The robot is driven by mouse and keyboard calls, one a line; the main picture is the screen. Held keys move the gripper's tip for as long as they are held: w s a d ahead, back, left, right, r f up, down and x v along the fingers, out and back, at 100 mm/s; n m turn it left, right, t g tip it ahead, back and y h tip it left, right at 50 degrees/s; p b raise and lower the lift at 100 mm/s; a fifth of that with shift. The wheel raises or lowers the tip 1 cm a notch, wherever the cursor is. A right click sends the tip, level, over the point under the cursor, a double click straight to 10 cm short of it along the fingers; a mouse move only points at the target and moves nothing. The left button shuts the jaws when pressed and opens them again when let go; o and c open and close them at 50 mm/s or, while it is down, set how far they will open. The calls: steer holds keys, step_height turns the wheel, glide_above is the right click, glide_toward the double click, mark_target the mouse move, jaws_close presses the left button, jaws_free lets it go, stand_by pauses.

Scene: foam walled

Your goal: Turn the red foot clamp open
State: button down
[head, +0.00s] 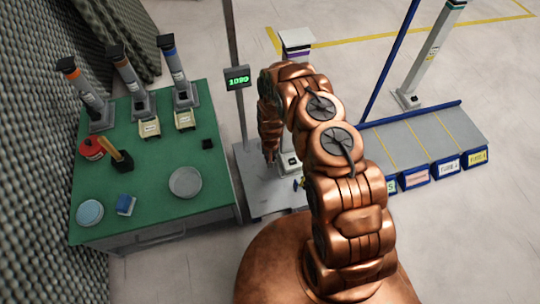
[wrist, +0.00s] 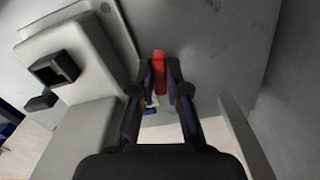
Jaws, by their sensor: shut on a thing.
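The red foot clamp (wrist: 159,64) shows in the wrist view as a short red piece over a grey plate, beside a light grey column base. My gripper (wrist: 160,88) is shut on it, one dark finger on each side. The clamp's lower part is hidden between the fingers. In the head view my gripper (head: 270,158) points down at the foot of a pale column (head: 296,42), and my arm covers much of that place. The red clamp cannot be made out there.
A green table (head: 155,170) with several posts, a red tin (head: 91,149) and a round grey dish (head: 185,182) stands left. A post with a green display (head: 238,78) is close by my arm. A grey platform (head: 425,140) with labelled blue bins (head: 415,178) lies right.

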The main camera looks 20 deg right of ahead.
steer(key=shift+n+p, duration=0.8)
steer(key=shift+n, duration=0.5)
steer(key=c, duration=1.2)
jaws_free()
steer(key=shift+o, duration=0.2)
step_height(320, 180, up, 12)
